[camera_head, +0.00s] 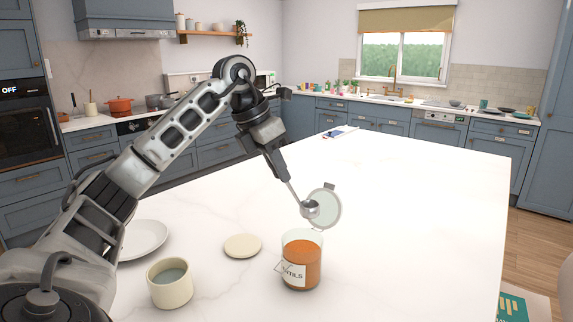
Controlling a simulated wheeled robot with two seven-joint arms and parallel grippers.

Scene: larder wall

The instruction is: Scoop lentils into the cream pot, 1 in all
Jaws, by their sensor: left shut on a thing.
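My left gripper (283,172) is shut on the handle of a metal scoop (311,209) and holds it pointing down, above and behind the lentil jar. I cannot see what is in the scoop's bowl. The glass jar (302,272) holds orange lentils and has a white label partly reading "NTILS". Its round clear lid (326,206) stands open at the back, behind the scoop. The cream pot (170,289) stands open to the left of the jar; its inside looks grey and I cannot tell if it holds anything. My right gripper is out of view.
A flat cream disc (242,246), like a lid, lies on the white table (420,230) between pot and jar. A white plate (143,240) lies behind the pot, partly hidden by my left arm. The table's right side is clear. A phone-like item (340,132) lies at the far edge.

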